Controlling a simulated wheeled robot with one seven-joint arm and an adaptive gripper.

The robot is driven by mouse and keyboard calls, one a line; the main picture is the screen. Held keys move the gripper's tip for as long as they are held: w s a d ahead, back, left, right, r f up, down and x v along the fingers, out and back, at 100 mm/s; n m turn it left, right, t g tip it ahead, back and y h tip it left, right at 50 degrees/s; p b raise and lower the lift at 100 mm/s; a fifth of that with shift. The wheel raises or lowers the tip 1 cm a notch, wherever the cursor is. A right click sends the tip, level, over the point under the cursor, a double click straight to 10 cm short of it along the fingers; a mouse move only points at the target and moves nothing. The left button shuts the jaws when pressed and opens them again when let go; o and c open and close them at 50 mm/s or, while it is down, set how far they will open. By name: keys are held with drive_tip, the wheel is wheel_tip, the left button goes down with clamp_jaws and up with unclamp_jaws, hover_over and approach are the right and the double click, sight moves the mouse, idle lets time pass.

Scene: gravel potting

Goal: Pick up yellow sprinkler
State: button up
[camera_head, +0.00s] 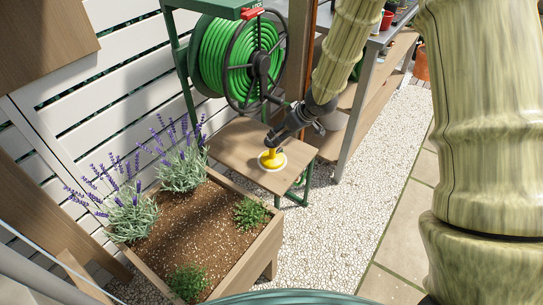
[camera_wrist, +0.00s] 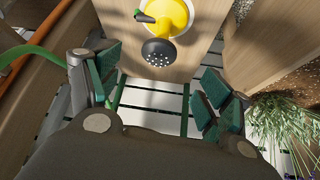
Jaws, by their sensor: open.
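The yellow sprinkler (camera_head: 271,160) stands on a small wooden table (camera_head: 238,150) with green legs, under the hose reel. In the wrist view the sprinkler (camera_wrist: 170,18) is at the top, with a dark perforated head facing the camera. My gripper (camera_head: 273,139) is just above and behind the sprinkler in the head view. In the wrist view its two green-padded fingers (camera_wrist: 158,95) are wide apart with nothing between them. The sprinkler lies beyond the fingertips there. Whether a finger touches it cannot be told.
A green hose reel (camera_head: 250,62) hangs behind the table. A wooden planter (camera_head: 258,245) with lavender (camera_head: 183,160) stands at front left. A metal-legged workbench (camera_head: 365,75) stands at the right. Gravel (camera_head: 325,235) lies open to the right.

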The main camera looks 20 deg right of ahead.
sight(273, 139)
drive_tip(key=b+x, duration=0.4)
drive_tip(key=x, duration=0.7)
drive_tip(key=shift+w+a+r, duration=0.1)
drive_tip(key=shift+w+r, duration=0.1)
drive_tip(key=shift+r, duration=0.1)
drive_tip(key=c, duration=1.7)
drive_tip(key=shift+r, duration=0.1)
